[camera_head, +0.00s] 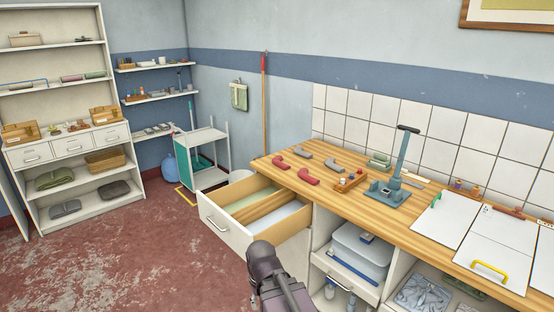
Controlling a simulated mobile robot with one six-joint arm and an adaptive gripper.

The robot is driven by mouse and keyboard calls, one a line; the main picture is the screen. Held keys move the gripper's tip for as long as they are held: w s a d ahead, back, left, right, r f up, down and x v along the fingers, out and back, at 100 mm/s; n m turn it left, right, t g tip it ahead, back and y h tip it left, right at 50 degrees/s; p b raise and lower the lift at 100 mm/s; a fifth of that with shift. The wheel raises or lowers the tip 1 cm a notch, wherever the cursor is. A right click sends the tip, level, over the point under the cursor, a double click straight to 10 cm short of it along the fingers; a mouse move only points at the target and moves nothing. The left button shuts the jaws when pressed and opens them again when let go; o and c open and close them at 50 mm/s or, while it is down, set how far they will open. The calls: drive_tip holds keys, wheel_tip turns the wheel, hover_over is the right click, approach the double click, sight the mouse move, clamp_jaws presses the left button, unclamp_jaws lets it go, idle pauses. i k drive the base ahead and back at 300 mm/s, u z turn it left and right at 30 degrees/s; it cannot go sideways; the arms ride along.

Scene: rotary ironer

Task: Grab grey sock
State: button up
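Two small grey, bent, sock-like pieces lie on the wooden worktop near its back edge. One grey sock (303,153) is farther left, and the other grey sock (335,166) is to its right. Two red pieces of similar shape lie in front of them, a left red sock (280,162) and a right red sock (308,177). A dark part of my arm shows at the bottom centre, in front of the open drawer and apart from the socks. I cannot make out any gripper fingers.
An open drawer (222,227) juts out under the worktop (266,168)'s left end, with folded cloths inside. A wooden tray (350,181) and a blue-grey upright press (388,192) stand right of the socks. White boards (446,218) lie farther right. The red floor at left is clear.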

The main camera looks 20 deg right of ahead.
sight(299, 150)
drive_tip(key=u, duration=0.05)
drive_tip(key=k, duration=0.5)
drive_tip(key=u, duration=0.35)
drive_tip(key=i, duration=1.65)
drive_tip(key=z, duration=1.25)
drive_tip(key=i, duration=1.2)
drive_tip(key=z, duration=0.25)
